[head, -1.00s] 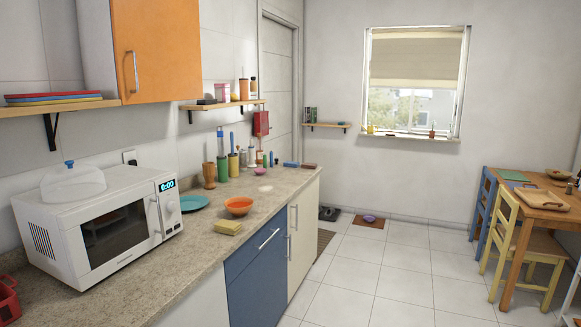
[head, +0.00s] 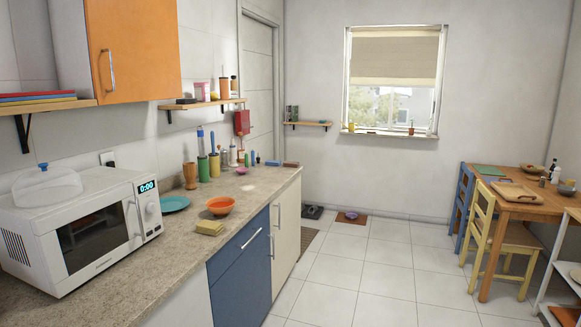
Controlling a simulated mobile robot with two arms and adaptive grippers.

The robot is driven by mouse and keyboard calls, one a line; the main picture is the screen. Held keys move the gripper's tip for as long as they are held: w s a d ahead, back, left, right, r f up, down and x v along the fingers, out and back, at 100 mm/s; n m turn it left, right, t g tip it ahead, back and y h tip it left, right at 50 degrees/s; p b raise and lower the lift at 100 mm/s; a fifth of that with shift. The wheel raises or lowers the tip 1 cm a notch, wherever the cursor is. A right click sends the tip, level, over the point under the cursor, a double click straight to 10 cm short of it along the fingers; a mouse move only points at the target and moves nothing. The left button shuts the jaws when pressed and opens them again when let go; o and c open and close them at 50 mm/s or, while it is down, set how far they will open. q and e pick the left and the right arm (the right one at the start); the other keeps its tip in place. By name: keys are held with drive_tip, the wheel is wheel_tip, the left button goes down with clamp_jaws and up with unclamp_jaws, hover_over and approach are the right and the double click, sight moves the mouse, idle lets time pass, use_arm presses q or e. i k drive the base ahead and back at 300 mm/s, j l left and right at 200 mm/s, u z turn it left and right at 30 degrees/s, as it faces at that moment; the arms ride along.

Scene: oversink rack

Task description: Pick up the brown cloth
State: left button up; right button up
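I cannot make out a thing that is clearly a brown cloth. A small flat reddish-brown item (head: 291,164) lies at the far end of the counter, next to a blue one (head: 273,163); it is too small to tell whether it is cloth. A yellowish folded cloth or sponge (head: 209,228) lies near the counter's front edge, in front of an orange bowl (head: 221,206). Neither of my grippers is in view.
The stone counter (head: 180,255) runs along the left, with a white microwave (head: 85,235) on it. White tiled floor (head: 370,280) is open in the middle. A wooden table (head: 525,207), a yellow chair (head: 508,236) and a white shelf (head: 565,275) stand at the right.

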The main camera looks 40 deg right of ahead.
sight(292, 165)
drive_tip(key=i+l, duration=0.25)
drive_tip(key=l, duration=0.15)
drive_tip(key=i+l, duration=0.25)
drive_tip(key=l, duration=0.15)
drive_tip(key=i+l+u, duration=0.1)
drive_tip(key=i+l, duration=0.4)
drive_tip(key=l, duration=0.3)
drive_tip(key=i+l, duration=0.25)
drive_tip(key=l, duration=0.15)
